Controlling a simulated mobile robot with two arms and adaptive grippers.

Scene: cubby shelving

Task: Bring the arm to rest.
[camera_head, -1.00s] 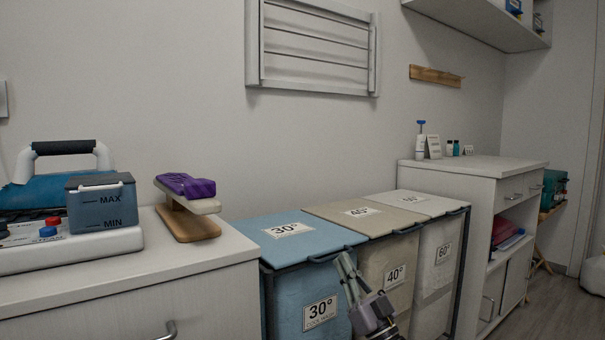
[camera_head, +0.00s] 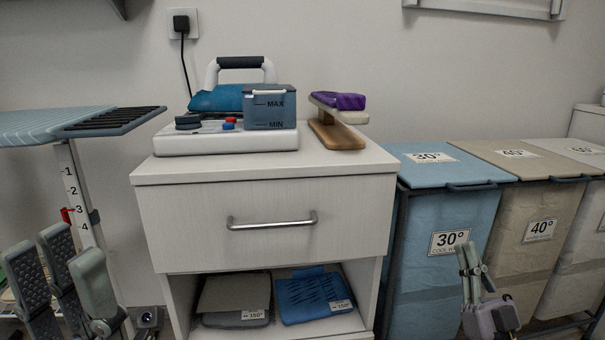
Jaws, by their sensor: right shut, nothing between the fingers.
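My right gripper (camera_head: 469,257) is at the lower right, in front of the blue 30° bin (camera_head: 412,290). Its two slim grey-green fingers point up and are shut with nothing between them. My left gripper (camera_head: 72,262) is at the lower left, in front of the ironing board's numbered stand (camera_head: 72,190). Its fingers point up and stand apart, with dark textured pads showing and nothing seen between them. Part of that arm is cut off by the lower edge.
A white cabinet (camera_head: 160,222) with a drawer stands between the grippers, carrying an iron station (camera_head: 225,140) and a purple-topped sleeve board (camera_head: 338,120). Its lower shelf holds a grey mat (camera_head: 235,299) and a blue mat (camera_head: 313,294). Beige 40° (camera_head: 520,265) and white 60° (camera_head: 583,255) bins stand at right.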

